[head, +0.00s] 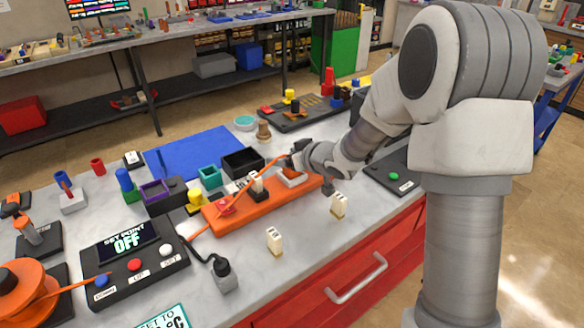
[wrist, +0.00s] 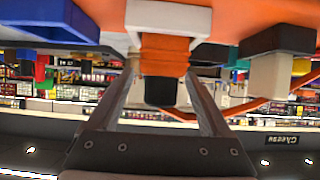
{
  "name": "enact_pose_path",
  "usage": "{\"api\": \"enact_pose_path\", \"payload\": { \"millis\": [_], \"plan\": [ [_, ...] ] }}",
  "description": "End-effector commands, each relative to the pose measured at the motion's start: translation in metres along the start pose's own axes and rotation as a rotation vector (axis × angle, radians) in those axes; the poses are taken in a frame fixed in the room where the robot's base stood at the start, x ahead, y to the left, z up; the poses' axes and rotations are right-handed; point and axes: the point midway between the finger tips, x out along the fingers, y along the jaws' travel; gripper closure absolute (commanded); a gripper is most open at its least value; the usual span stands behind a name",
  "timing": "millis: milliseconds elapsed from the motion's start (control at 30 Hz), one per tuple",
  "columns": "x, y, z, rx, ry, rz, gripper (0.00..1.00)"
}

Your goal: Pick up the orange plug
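The orange plug (wrist: 164,50) shows in the wrist view as an orange block with a black end toward the camera, against a white socket-like part (wrist: 168,18). My gripper (wrist: 162,76) has one finger on each side of the plug, spread apart; I cannot tell whether either finger touches it. In the head view my gripper (head: 297,160) is above the right end of the orange base (head: 235,212), by a white frame (head: 291,177). The plug is hidden or too small to make out there. An orange cable (head: 268,167) runs from near the gripper.
Two cream blocks (head: 274,240) (head: 338,205) stand in front of the orange base. A control box (head: 130,262) reading OFF is at left. Black (head: 243,162) and teal (head: 210,176) bins and a blue mat (head: 195,150) lie behind. Bare table shows at the front.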

Motion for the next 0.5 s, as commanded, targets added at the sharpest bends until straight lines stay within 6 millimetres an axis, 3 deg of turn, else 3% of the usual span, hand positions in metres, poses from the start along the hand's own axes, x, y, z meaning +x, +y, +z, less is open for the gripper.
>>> {"api": "enact_pose_path", "payload": {
  "millis": [67, 433, 500],
  "plan": [
    [-0.0002, 0.0001, 0.0, 0.0, 0.0, 0.0, 0.32],
    [-0.0004, 0.0, 0.0, 0.0, 0.0, 0.0, 0.98],
    [-0.0004, 0.0, 0.0001, 0.0, 0.0, 0.0, 1.0]
  ]
}}
